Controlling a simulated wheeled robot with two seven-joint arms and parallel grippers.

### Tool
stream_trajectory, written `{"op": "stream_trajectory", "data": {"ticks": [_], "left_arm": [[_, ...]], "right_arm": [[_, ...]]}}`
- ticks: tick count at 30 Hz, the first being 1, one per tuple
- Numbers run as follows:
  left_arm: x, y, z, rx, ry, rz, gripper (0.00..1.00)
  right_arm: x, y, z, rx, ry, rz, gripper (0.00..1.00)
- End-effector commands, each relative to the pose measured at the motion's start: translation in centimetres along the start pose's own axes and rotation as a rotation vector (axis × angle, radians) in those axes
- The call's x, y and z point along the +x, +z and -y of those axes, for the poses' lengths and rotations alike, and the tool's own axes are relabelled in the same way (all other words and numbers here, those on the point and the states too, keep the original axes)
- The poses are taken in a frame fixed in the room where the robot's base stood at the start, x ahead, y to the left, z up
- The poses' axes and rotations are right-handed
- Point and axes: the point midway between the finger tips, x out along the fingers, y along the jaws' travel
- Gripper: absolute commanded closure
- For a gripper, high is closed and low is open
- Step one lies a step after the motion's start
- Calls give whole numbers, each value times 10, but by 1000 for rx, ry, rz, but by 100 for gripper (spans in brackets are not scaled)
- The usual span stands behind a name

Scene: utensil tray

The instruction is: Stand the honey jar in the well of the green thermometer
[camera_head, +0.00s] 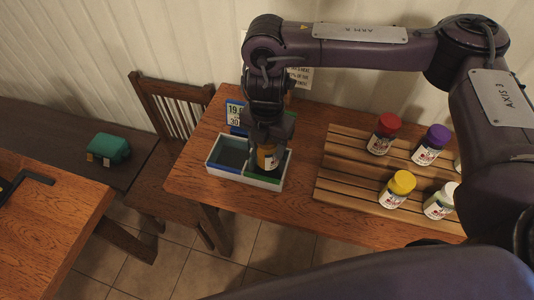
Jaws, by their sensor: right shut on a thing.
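My right gripper (266,136) points down and is shut on an amber jar with a white label, the honey jar (266,158). Its upper part is hidden by the fingers. The jar is upright at the right-hand, green-floored well (262,180) of a pale two-well tray (234,177); I cannot tell whether its base touches the floor. The left well (231,155) is dark blue and looks empty. Behind the tray stands a blue-edged card with numbers (235,112). A green piece (290,119) shows partly behind my gripper. My left gripper is out of view.
A slatted wooden rack (335,165) at right holds several jars, with red (389,122), purple (438,134), yellow (403,182) and white (449,190) lids. A wooden chair (172,108) stands left of the table. A green object (109,148) lies on a dark bench.

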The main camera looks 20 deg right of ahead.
Motion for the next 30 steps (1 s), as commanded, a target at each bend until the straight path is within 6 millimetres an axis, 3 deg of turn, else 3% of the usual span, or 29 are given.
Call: {"op": "stream_trajectory", "data": {"ticks": [12,24,25,27,30], "left_arm": [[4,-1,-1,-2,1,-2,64],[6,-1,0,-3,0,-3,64],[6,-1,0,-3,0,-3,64],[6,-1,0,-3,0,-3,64],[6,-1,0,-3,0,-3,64]], "right_arm": [[42,0,0,1,1,-1,76],[48,0,0,0,1,0,76],[48,0,0,0,0,1,45],[47,0,0,0,0,1,38],[47,0,0,0,0,1,38]]}}
